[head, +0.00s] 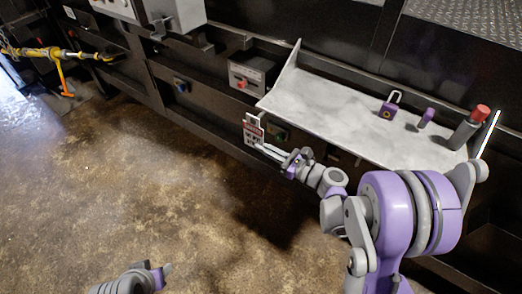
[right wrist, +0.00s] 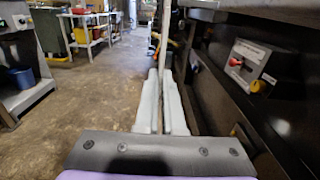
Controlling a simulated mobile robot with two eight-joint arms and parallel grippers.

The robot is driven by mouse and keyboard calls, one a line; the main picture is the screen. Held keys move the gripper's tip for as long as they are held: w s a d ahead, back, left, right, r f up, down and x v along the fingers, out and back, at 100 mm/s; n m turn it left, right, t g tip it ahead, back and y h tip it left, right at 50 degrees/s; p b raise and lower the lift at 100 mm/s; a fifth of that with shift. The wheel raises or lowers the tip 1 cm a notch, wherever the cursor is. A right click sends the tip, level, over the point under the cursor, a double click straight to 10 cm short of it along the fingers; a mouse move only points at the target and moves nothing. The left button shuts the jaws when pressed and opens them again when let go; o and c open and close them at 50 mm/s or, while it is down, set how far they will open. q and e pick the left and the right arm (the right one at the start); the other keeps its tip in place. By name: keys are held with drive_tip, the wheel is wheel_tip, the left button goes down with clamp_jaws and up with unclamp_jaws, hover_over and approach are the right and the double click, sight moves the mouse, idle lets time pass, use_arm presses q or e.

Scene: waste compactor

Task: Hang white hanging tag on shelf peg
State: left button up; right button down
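The white hanging tag (head: 253,131), with a red band and dark print, is upright in my right gripper (head: 266,149), just off the front left corner of the grey shelf (head: 330,101). In the right wrist view the two pale fingers (right wrist: 162,105) are close together on the tag, which shows edge-on as a thin pale strip (right wrist: 165,35). I cannot make out the shelf peg; the tag and gripper may cover it. My left gripper (head: 163,274) is low at the bottom left, far from the shelf, and its finger opening is unclear.
On the shelf stand a purple padlock (head: 388,108), a small purple item (head: 426,117) and a grey cylinder with a red top (head: 469,128). The floor (head: 130,170) at left is clear.

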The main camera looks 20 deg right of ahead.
drive_tip(key=shift+w+d+f+b, duration=0.25)
drive_tip(key=shift+w+d, duration=0.2)
drive_tip(key=shift+d, duration=0.15)
drive_tip(key=shift+w+d+f+b, duration=0.15)
drive_tip(key=shift+w+d+f, duration=0.1)
drive_tip(key=shift+w+d, duration=0.3)
drive_tip(key=shift+d, duration=0.1)
drive_tip(key=c, duration=1)
unclamp_jaws()
drive_tip(key=shift+o, duration=0.2)
drive_tip(key=shift+s, duration=0.1)
